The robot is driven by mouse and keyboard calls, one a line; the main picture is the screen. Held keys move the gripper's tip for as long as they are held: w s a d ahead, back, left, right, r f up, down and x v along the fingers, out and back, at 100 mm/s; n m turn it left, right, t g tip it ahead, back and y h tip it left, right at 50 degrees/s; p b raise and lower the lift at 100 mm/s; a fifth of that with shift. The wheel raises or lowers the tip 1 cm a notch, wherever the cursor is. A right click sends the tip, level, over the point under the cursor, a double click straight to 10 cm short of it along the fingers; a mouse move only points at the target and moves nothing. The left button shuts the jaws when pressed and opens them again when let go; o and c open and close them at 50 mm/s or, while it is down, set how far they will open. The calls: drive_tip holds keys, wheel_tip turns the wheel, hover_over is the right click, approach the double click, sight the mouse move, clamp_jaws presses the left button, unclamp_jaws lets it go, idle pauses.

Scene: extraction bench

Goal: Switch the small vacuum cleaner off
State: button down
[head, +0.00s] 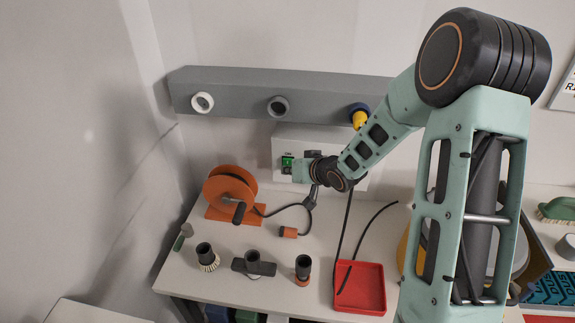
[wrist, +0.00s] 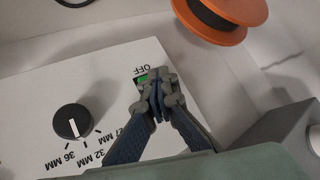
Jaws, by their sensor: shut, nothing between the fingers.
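A white control box (head: 345,142) stands against the wall at the back of the bench. In the wrist view its panel (wrist: 40,125) carries a black knob (wrist: 72,121) with hose sizes in MM and a green switch (wrist: 142,78) beside the word OFF. My gripper (wrist: 162,84) is shut and empty, its fingertips at the green switch and covering part of it. I cannot tell whether they touch it. In the head view my gripper (head: 291,170) is at the box front, just below the green switch (head: 287,160). The vacuum cleaner's body cannot be made out for certain.
An orange reel (head: 229,186) stands left of the box. Several dark nozzles, including one (head: 303,266), and a red tray (head: 373,287) are on the bench in front. A grey wall rail (head: 238,105) with ports runs above. A black cable hangs below my wrist.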

drive_tip(key=shift+w+r, duration=0.25)
drive_tip(key=shift+r, duration=0.1)
drive_tip(key=shift+s+a, duration=0.1)
drive_tip(key=shift+s, duration=0.35)
drive_tip(key=shift+s, duration=0.1)
drive_tip(key=s, duration=0.3)
drive_tip(key=s+a, duration=0.1)
drive_tip(key=s, duration=0.1)
drive_tip(key=shift+r, duration=0.3)
drive_tip(key=shift+w+d, duration=0.1)
drive_tip(key=shift+d, duration=0.05)
idle(0.3)
